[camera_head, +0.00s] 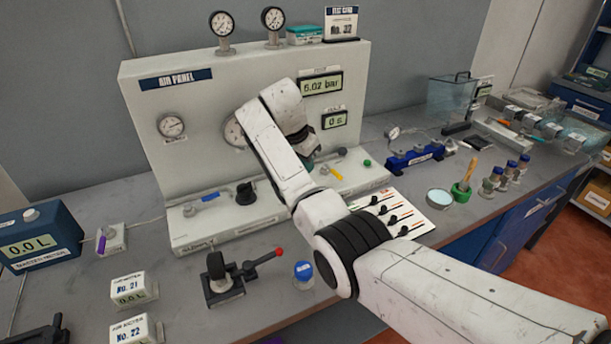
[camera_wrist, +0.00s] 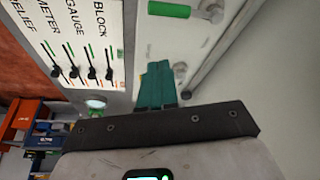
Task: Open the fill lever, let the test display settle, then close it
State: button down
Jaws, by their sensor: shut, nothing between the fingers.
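The grey air panel (camera_head: 200,110) has a display reading 6.02 bar (camera_head: 321,84) and a smaller one reading 0 s (camera_head: 334,119). On its base ledge are a blue-handled lever (camera_head: 244,193) at the left and a yellow-handled lever (camera_head: 335,173) at the right. I cannot read which is the fill lever. My gripper (camera_head: 309,164) is low before the panel's right half, partly hidden by my arm. In the wrist view its teal fingers (camera_wrist: 157,82) are together and empty. A green-handled lever (camera_wrist: 170,10) lies beyond the fingertips, apart from them.
A card with several small levers (camera_head: 388,214) lies right of my gripper; it also shows in the wrist view (camera_wrist: 80,40). A black fixture with a red-tipped handle (camera_head: 222,275) and a blue-capped jar (camera_head: 303,274) stand in front.

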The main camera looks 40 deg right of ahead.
jog(key=shift+w+b+v, duration=0.15)
jog(key=shift+b+v, duration=0.1)
jog(key=shift+v, duration=1.1)
jog(key=shift+w+b+v, duration=0.15)
jog(key=shift+b+v, duration=0.05)
jog(key=shift+v, duration=1.15)
jog(key=shift+d, duration=0.15)
